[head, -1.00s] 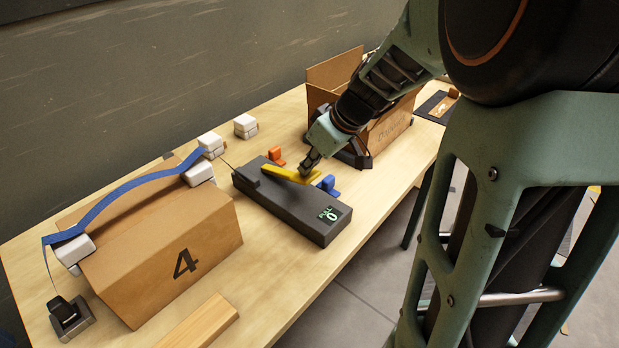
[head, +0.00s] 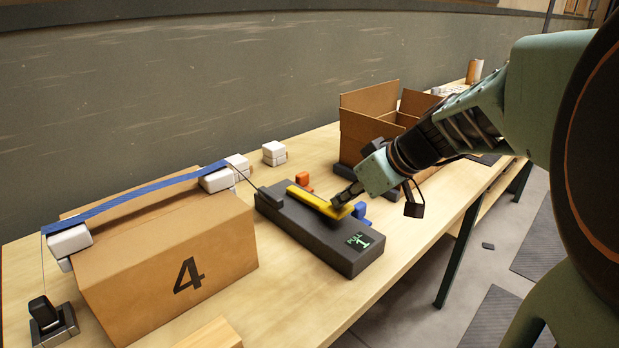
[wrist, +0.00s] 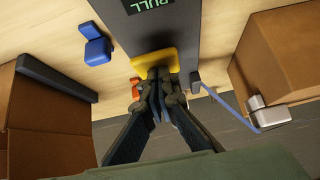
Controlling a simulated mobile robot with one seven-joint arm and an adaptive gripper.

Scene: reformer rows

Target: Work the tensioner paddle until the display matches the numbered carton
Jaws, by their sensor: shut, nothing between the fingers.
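The grey tensioner (head: 300,228) lies on the bench with a yellow paddle (head: 312,201) along its top. Its green display (head: 362,242) reads PULL 1; in the wrist view only PULL (wrist: 150,4) shows. The closed carton (head: 170,265) bears a black 4 on its front. A blue strap (head: 140,195) runs over its top between white corner blocks. My gripper (head: 340,201) is shut and empty, its tips at the paddle's right-hand end. In the wrist view, the shut fingertips (wrist: 160,76) overlap the yellow paddle (wrist: 150,61); whether they press on it I cannot tell.
An orange stop (head: 304,181) and a blue stop (head: 361,213) stand beside the tensioner. An open carton (head: 374,141) stands behind my wrist. A loose white block (head: 274,153) lies at the back. A dark buckle piece (head: 50,322) sits at front left.

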